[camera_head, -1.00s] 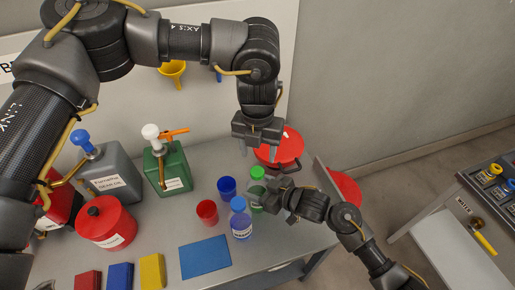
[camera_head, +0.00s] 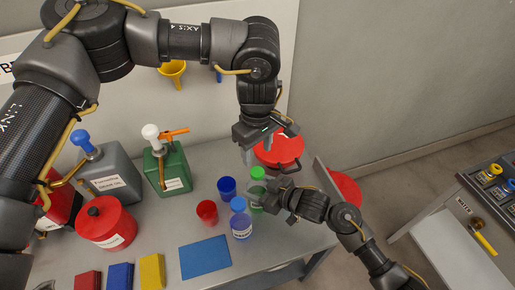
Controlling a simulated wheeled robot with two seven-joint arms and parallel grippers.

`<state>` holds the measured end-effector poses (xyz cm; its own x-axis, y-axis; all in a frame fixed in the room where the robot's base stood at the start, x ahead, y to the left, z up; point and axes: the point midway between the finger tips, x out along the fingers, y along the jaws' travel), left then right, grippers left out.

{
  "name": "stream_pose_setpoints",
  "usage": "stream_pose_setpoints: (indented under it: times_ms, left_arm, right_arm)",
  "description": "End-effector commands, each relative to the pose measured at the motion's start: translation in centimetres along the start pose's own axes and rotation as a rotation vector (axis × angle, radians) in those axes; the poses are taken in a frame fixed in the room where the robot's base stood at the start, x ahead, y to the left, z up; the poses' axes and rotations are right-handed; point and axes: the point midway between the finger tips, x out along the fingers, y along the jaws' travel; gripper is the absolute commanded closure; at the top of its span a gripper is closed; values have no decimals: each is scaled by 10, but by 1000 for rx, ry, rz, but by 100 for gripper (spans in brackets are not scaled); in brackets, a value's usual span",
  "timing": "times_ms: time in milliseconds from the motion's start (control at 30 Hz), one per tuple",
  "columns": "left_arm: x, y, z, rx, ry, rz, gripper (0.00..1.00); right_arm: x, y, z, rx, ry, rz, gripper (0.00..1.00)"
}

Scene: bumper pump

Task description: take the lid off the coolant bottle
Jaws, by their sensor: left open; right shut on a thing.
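A small bottle with a green lid (camera_head: 257,173) and a clear greenish body (camera_head: 256,203) stands near the right end of the table. A second small bottle with a blue lid (camera_head: 238,204) and a white label stands just in front of it. The labels are too small to read, so I cannot tell for sure which is the coolant bottle. My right gripper (camera_head: 266,195) is shut on the green-lidded bottle's body from the right and hides part of it. My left gripper (camera_head: 257,152) is open, pointing down above the green lid, apart from it.
A large red lidded container (camera_head: 285,152) stands close behind the grippers. Loose blue (camera_head: 227,188) and red (camera_head: 207,212) cups stand to the left. A green can (camera_head: 170,170), a grey can (camera_head: 115,178) and a red canister (camera_head: 105,225) are farther left. A blue mat (camera_head: 205,257) lies in front.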

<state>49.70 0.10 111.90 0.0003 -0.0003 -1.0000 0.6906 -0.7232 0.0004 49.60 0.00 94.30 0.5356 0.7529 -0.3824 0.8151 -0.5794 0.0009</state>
Motion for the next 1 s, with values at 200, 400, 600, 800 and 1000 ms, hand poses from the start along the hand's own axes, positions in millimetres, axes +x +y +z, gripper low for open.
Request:
stream_pose_setpoints:
  times_ms: [200, 400, 600, 800, 1000]
  left_arm:
    - [0, 0, 0, 59, 0, 0, 45]
    - [14, 0, 0, 57, -2, -3, 45]
    - [46, -1, 0, 57, -2, -3, 45]
    - [70, 0, 0, 55, -1, -2, 45]
    - [80, 0, 0, 55, 0, -1, 45]
  right_arm:
    - [0, 0, 2, 0, -3, 0, 100]
    - [0, 0, 2, 0, -3, 0, 100]
    - [0, 0, 2, 0, -3, 0, 100]
    - [0, 0, 2, 0, -4, 0, 100]
    - [0, 0, 2, 0, -4, 0, 100]
